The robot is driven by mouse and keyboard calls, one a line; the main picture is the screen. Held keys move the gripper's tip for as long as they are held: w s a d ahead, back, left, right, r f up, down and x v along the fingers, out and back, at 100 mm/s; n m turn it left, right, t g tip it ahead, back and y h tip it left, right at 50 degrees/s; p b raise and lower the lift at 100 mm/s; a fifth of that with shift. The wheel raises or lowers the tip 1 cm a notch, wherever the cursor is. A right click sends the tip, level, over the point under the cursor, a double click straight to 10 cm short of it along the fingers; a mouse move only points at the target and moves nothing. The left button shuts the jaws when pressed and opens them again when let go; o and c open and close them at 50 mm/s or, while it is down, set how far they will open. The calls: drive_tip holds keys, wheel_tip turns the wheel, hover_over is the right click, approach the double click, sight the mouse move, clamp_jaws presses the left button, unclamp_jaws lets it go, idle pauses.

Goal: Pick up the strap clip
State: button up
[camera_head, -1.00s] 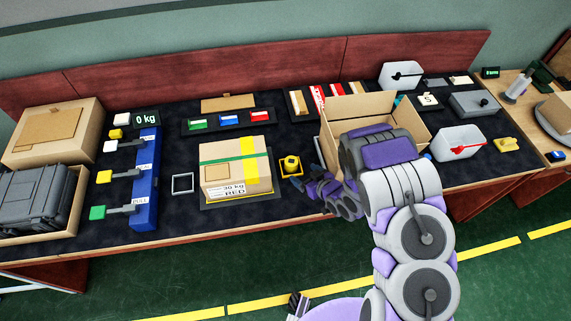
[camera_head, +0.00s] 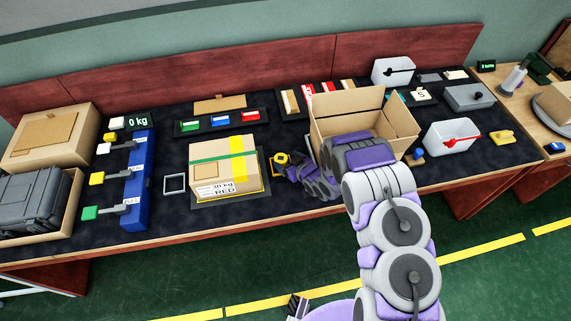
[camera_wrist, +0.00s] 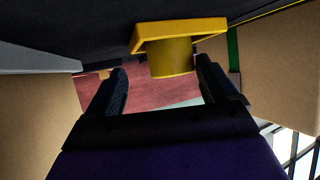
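I take the strap clip (camera_head: 281,158) to be the small yellow piece just right of the strapped carton; no label on it is readable. In the wrist view the yellow piece (camera_wrist: 172,60) shows a flat flange and a short round stem. My gripper (camera_wrist: 162,75) is open, with one dark finger on each side of the stem and gaps visible at both sides. In the head view my gripper (camera_head: 293,170) is low over the table beside the yellow piece and partly covers it.
The carton (camera_head: 222,170) with green and yellow straps stands close left of my gripper. An open cardboard box (camera_head: 345,118) stands close behind and right. A square frame (camera_head: 174,184) and blue lever rack (camera_head: 138,180) are farther left. Dark mat is clear near the front edge.

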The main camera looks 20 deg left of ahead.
sight(282, 161)
drive_tip(key=a, duration=0.2)
drive_tip(key=a+f, duration=0.1)
drive_tip(key=shift+w+a+f, duration=0.1)
drive_tip(key=shift+w+a, duration=0.15)
drive_tip(key=shift+s+a, duration=0.1)
drive_tip(key=shift+a, duration=0.25)
drive_tip(key=shift+a+f, duration=0.15)
drive_tip(key=shift+f, duration=0.05)
drive_tip(key=shift+c, duration=0.6)
drive_tip(key=shift+d, duration=0.6)
drive_tip(key=c, duration=0.3)
drive_tip(key=shift+d+r, duration=0.3)
drive_tip(key=shift+d, duration=0.25)
drive_tip(key=c, duration=0.6)
drive_tip(key=shift+a, duration=0.55)
drive_tip(key=shift+c, duration=1.3)
drive_tip(key=shift+d, duration=0.1)
